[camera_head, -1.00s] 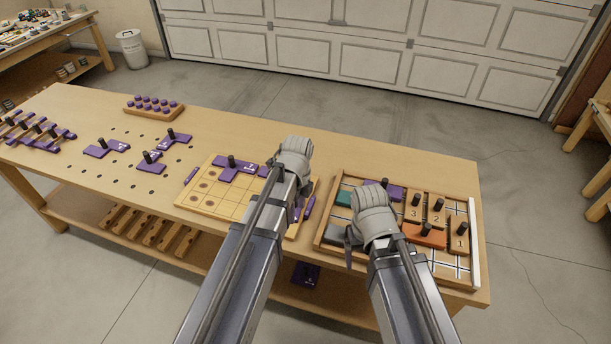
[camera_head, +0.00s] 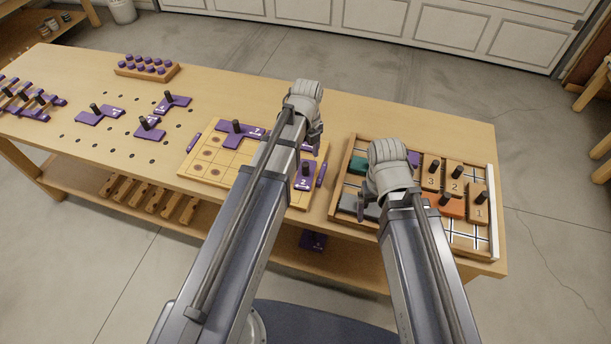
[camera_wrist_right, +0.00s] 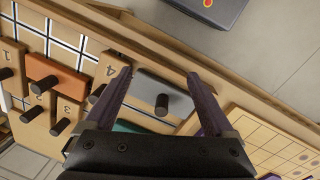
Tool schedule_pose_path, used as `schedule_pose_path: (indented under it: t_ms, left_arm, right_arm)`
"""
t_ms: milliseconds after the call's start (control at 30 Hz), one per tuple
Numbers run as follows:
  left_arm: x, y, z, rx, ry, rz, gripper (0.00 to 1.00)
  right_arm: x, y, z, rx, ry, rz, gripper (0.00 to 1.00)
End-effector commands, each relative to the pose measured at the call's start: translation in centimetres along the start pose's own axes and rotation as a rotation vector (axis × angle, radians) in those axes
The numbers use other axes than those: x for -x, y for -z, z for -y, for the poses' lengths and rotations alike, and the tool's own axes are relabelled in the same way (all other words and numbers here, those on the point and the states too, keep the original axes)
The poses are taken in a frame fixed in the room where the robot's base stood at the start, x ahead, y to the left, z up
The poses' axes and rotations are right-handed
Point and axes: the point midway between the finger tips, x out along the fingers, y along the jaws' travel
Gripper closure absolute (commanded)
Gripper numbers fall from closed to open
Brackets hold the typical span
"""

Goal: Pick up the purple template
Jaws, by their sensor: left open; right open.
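Several purple pieces with black pegs are in the head view, and I cannot tell which is the template. Three lie on the bench's left part: a left piece (camera_head: 98,116), a middle piece (camera_head: 149,129) and a back piece (camera_head: 171,102). A purple L-shaped piece (camera_head: 228,139) and a purple piece marked 2 (camera_head: 303,180) are on the yellow board (camera_head: 205,174). A purple piece (camera_head: 414,158) in the right tray is partly hidden by my right gripper (camera_head: 388,165). My left gripper (camera_head: 308,100) is above the board's back edge, apart and empty. My right gripper is open and empty, over the tray's grey block (camera_wrist_right: 160,92).
The wooden tray (camera_head: 340,182) also holds orange (camera_head: 452,208), teal (camera_head: 357,166) and numbered tan blocks. A rack of purple pegs (camera_head: 146,68) stands at the back. A purple piece (camera_head: 312,240) lies on the lower shelf. The bench behind the board is clear.

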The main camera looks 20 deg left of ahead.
Motion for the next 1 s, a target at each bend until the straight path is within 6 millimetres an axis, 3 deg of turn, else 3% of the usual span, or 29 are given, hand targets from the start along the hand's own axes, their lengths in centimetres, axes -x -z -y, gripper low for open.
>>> schedule_pose_path:
  t_ms: [233, 600, 900, 1000]
  left_arm:
    - [-0.9, -0.1, 0.0, 0.001, 0.0, 0.0, 0.36]
    - [-5.1, -0.4, -0.2, 0.001, 0.0, 0.0, 0.36]
    - [-5.1, -0.4, -0.2, 0.001, 0.0, 0.0, 0.36]
    - [-5.1, -0.4, -0.2, 0.001, 0.0, 0.0, 0.47]
  right_arm:
    - [-0.9, 0.1, 0.1, 0.0, 0.0, 0.0, 0.12]
    - [-5.1, 0.3, 0.5, 0.0, 0.0, 0.0, 0.12]
    - [-5.0, 0.3, 0.5, 0.0, 0.0, 0.0, 0.12]
    - [-5.0, 0.3, 0.5, 0.0, 0.0, 0.0, 0.12]
